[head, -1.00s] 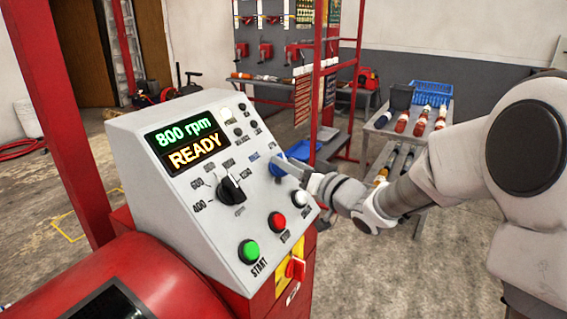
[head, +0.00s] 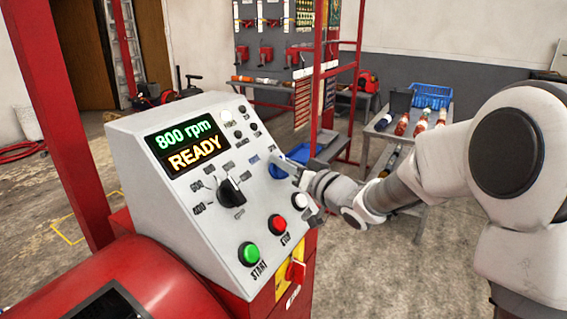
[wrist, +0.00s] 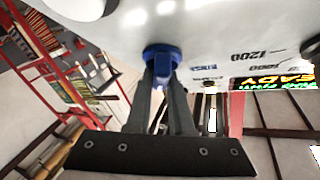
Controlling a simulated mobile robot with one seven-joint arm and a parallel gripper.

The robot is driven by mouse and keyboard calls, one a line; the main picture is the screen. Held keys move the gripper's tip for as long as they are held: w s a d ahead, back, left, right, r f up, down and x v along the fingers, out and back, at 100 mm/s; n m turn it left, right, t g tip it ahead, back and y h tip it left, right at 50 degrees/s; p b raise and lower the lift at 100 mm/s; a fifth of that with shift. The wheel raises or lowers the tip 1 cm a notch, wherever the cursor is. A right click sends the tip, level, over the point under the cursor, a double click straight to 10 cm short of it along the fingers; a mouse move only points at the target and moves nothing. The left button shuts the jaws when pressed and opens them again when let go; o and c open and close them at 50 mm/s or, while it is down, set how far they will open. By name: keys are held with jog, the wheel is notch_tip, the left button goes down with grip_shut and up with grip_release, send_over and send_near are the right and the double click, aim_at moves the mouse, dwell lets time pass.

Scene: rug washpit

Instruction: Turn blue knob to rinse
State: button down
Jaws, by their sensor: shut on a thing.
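The blue knob (wrist: 162,60) sits on the sloped face of a light grey control panel (head: 135,142). In the wrist view my gripper (wrist: 163,84) is shut on it, one finger on each side. A small blue label (wrist: 200,66) is printed on the panel beside the knob; its lettering is too small to read surely. In the head view my gripper (head: 285,163) reaches the panel's right edge from the right, and the knob (head: 277,169) shows partly beside the fingers. I cannot tell which way its pointer faces.
A black selector knob (head: 231,190), red stop button (head: 278,224), white button (head: 300,201) and green start button (head: 248,253) share the panel. The display (head: 187,142) reads 800 rpm, READY. A red post (head: 60,110) stands left; a bottle table (head: 385,122) stands behind my arm.

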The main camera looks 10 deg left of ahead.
jog(key=shift+f+n+y, duration=0.1)
jog(key=shift+n+y, duration=0.2)
jog(key=shift+n, duration=0.1)
jog(key=shift+n+g+y, duration=0.6)
jog(key=shift+n+g, duration=0.3)
jog(key=shift+n, duration=0.3)
jog(key=n+g+y, duration=0.1)
jog(key=n, duration=0.1)
jog(key=n+g+y, duration=0.1)
jog(key=n+g, duration=0.1)
jog(key=n, duration=0.1)
jog(key=shift+s+g, duration=0.15)
jog(key=shift+g, duration=0.15)
jog(key=n+g+p, duration=0.1)
jog(key=n, duration=0.1)
jog(key=n+g, duration=0.2)
jog(key=n, duration=0.1)
jog(key=shift+s+a+g+y+p, duration=0.1)
jog(key=shift+s+g+y+p, duration=0.05)
jog(key=shift+g+y+p, duration=0.2)
jog(key=shift+s+n+g+p, duration=0.1)
jog(key=shift+n+g+p, duration=0.3)
jog(key=shift+n+g, duration=1.15)
jog(key=shift+f+n, duration=0.1)
jog(key=shift+n, duration=0.45)
jog(key=c, duration=0.8)
grip_release()
